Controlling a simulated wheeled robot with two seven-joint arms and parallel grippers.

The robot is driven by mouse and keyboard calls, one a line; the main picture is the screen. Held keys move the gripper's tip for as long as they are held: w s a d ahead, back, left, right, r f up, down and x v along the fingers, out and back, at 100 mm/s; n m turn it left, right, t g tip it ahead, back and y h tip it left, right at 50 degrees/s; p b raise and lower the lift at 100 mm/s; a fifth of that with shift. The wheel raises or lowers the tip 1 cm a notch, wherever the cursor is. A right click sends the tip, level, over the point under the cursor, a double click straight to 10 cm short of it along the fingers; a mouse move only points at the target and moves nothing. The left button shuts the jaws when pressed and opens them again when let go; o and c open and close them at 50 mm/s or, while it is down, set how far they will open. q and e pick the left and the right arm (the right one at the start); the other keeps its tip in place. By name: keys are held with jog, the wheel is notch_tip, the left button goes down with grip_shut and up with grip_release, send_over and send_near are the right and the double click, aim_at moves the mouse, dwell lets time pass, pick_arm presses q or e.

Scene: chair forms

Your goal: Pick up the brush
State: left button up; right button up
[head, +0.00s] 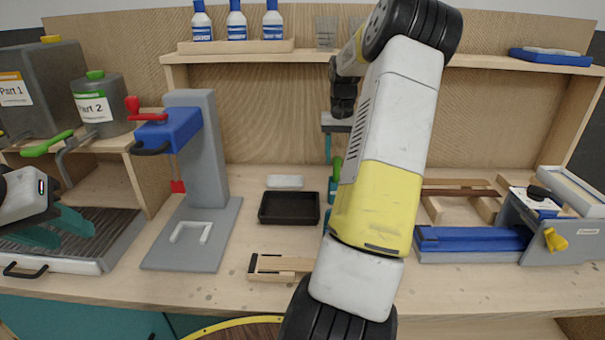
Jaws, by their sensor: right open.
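I cannot pick out the brush for certain. A green upright thing (337,167), perhaps a handle, shows in the middle of the bench, mostly hidden behind my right arm. My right gripper (336,148) points down at mid-bench, just above or beside this green thing. One teal finger shows; the other is hidden by my arm. It is open, and I see nothing held in it. My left gripper (62,229) is at the far left over a grey grated tray, its teal fingers apart and empty.
A black tray (289,208) and wooden pieces (279,267) lie mid-bench. A grey press with a blue head (207,150) stands left, and a blue vise (472,240) right. Bottles (237,24) stand on the shelf above. Bare bench shows around the black tray.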

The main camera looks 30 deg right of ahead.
aim_at(337, 170)
jog(key=f, duration=0.5)
jog(key=shift+w+f, duration=0.25)
jog(key=shift+w, duration=0.1)
grip_shut()
